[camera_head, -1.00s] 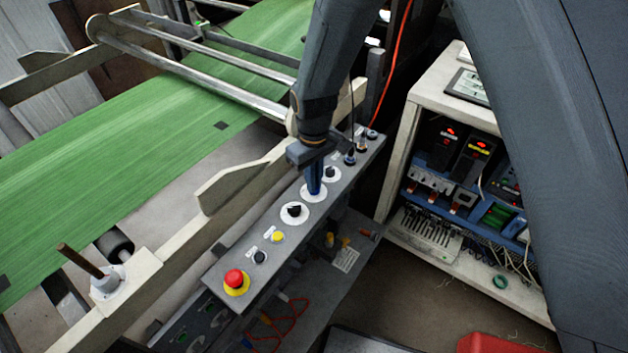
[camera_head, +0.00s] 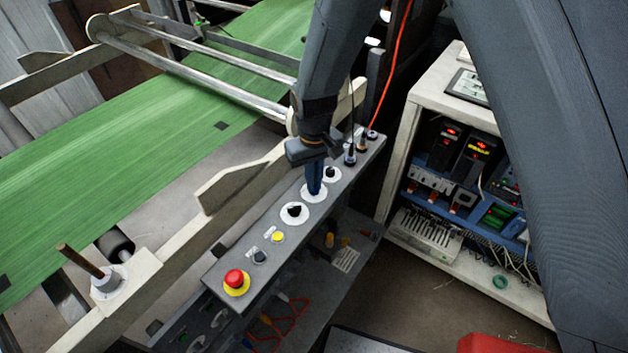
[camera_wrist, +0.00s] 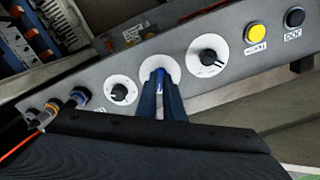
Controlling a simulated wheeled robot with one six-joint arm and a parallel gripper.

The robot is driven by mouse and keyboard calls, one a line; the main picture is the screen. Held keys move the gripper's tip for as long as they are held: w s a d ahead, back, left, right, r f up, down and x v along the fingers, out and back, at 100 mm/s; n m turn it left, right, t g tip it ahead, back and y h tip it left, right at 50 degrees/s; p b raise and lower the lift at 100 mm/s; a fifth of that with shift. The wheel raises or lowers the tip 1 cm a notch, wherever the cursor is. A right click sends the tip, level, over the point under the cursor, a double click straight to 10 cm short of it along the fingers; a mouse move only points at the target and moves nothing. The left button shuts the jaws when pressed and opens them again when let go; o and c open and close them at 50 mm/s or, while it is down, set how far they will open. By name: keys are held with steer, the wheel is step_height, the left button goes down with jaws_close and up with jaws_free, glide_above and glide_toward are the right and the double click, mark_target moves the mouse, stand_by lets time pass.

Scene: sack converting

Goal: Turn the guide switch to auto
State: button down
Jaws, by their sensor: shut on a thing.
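A grey control panel (camera_head: 266,226) carries a row of knobs and buttons. My gripper (camera_head: 314,190) points down onto one round white dial plate (camera_head: 313,197), between two other black rotary knobs. In the wrist view my two blue fingers (camera_wrist: 160,82) are close together over that plate (camera_wrist: 158,66), shut on its knob. The knob itself is hidden between the fingertips, so its setting cannot be read. The neighbouring knobs show in the wrist view, one to the left (camera_wrist: 119,92) and one to the right (camera_wrist: 208,56). The plate lettering is too small to read.
The panel also holds a red emergency stop (camera_head: 235,279), a yellow button (camera_head: 277,237) and a black button (camera_head: 259,257). Cable plugs (camera_head: 361,144) stand at its far end. A green sheet web (camera_head: 130,160) runs behind a beige rail (camera_head: 180,240). An open electrical cabinet (camera_head: 398,160) stands right.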

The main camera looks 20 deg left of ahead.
steer(key=c, duration=1.9)
jaws_free()
steer(key=shift+o, duration=0.2)
steer(key=shift+r, duration=0.1)
steer(key=shift+r+b, duration=1.1)
steer(key=shift+r, duration=2.7)
steer(key=w+d+r+m, duration=0.1)
steer(key=d+r+m, duration=0.15)
steer(key=d, duration=0.75)
steer(key=w+d+r+m, duration=0.1)
steer(key=d+r+m, duration=0.15)
steer(key=d, duration=0.85)
steer(key=s+d+r+m, duration=0.1)
steer(key=s+d, duration=0.3)
steer(key=d, duration=0.4)
steer(key=s+d+r+m+t, duration=0.1)
steer(key=s+d+m, duration=0.1)
steer(key=s+d, duration=0.3)
steer(key=d, duration=0.4)
steer(key=shift+s+m, duration=0.2)
steer(key=shift+m, duration=0.1)
